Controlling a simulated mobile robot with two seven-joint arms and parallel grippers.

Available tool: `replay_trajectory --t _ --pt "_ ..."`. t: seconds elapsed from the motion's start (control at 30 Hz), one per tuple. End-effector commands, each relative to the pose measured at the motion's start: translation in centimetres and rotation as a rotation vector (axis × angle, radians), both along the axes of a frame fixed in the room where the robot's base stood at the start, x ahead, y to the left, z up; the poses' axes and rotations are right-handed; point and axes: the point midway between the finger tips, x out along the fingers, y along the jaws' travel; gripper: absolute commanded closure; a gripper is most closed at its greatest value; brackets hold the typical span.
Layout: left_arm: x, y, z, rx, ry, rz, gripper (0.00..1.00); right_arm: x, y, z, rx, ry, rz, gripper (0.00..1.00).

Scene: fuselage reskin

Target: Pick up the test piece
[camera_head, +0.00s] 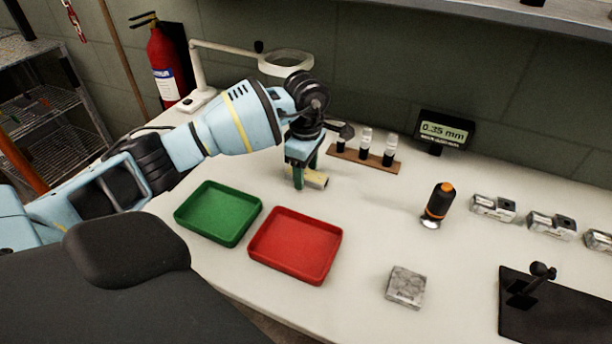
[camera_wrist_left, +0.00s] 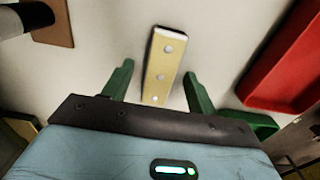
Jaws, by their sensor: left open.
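The test piece is a pale yellow strip with several round rivet heads, and it lies on the white bench. In the left wrist view the test piece (camera_wrist_left: 163,62) sits between the two green fingers of my left gripper (camera_wrist_left: 158,84), with a gap on each side. In the head view my left gripper (camera_head: 305,178) points down at the bench, behind the trays. There the test piece (camera_head: 319,180) is partly hidden by the fingers. The left gripper is open and holds nothing. My right gripper is not in view.
A green tray (camera_head: 218,238) and a red tray (camera_head: 331,250) stand in front. A wooden rack of vials (camera_head: 363,156) is close behind the gripper. A magnifier lamp (camera_head: 287,62), a gauge display (camera_head: 447,128), a flashlight (camera_head: 439,203) and a grey block (camera_head: 405,287) stand around.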

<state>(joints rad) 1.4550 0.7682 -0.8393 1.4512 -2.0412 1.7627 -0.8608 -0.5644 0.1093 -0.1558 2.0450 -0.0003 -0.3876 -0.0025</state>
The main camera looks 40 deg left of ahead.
Motion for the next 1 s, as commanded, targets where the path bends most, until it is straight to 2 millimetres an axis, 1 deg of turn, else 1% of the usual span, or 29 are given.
replay_trajectory --t 0.07,0.1,0.4,0.47,0.77,0.87,1.0 --pt "0.0 0.0 0.0 0.0 0.0 0.0 0.42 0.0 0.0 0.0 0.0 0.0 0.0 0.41" --pt "0.0 0.0 0.0 0.0 0.0 0.0 0.44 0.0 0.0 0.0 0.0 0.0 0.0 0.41" --pt "0.0 0.0 0.0 0.0 0.0 0.0 0.84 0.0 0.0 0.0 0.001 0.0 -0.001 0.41" --pt "0.0 0.0 0.0 0.0 0.0 0.0 0.91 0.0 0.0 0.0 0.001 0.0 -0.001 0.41" --pt "0.0 0.0 0.3 0.0 0.0 0.0 0.91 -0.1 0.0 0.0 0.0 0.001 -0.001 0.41" --pt "0.0 0.0 0.8 0.0 0.0 0.0 0.91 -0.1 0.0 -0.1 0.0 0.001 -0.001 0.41" --pt "0.1 0.0 2.2 0.0 -0.003 0.0 0.91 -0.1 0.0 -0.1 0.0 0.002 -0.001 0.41"
